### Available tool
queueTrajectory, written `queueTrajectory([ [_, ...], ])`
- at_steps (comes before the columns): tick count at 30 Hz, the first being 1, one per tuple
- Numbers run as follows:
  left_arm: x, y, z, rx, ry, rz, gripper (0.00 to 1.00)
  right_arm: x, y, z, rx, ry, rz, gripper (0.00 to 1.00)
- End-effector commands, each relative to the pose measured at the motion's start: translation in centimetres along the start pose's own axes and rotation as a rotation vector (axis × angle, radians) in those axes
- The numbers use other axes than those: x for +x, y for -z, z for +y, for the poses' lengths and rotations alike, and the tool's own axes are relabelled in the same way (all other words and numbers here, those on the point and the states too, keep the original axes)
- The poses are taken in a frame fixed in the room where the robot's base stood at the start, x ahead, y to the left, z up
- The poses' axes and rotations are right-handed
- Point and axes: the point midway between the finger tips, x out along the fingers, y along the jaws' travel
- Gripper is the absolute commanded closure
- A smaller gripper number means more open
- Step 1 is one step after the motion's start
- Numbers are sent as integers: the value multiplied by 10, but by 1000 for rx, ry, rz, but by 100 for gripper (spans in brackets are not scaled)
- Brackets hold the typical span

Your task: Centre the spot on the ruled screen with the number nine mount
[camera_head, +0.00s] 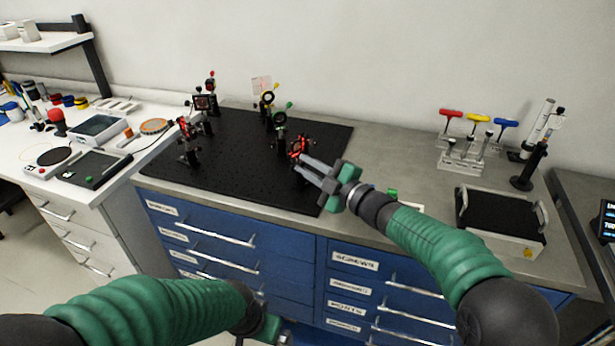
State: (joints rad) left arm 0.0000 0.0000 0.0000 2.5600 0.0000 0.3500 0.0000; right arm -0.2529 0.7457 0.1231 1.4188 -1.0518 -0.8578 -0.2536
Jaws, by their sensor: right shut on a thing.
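A black optical breadboard (235,185) carries several small mounts on posts. The ruled screen (262,85) appears as a pale pinkish panel at the back; I cannot make out a spot on it. A mount with red parts (300,146) stands near the board's right side. My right gripper (303,167) reaches in from the right and is shut at this mount, on a small part hidden by the fingers. No mount number is readable, so I cannot tell which is number nine. My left gripper (272,330) is low at the bottom edge, away from the board, its fingers unclear.
Other mounts, one with red parts at left (187,128) and a green-topped one (280,119), stand close by. Hex drivers in a rack (462,155) and a black-topped instrument (500,222) stand to the right. Bare grey bench lies behind my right gripper.

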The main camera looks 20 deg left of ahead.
Motion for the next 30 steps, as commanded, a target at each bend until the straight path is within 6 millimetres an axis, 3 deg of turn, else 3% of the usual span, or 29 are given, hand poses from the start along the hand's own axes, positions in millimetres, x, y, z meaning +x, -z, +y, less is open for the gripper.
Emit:
queueTrajectory([
  [1,9,-2,0,0,0,0,0,0,-2,-6,-33,4,1,100],
  [9,23,-5,0,0,0,0,0,0,-2,-6,-169,7,0,100],
  [29,27,-6,0,0,0,0,0,0,-1,-6,-222,11,0,100],
  [30,27,-6,0,0,0,0,0,0,-1,-6,-221,11,0,79],
])
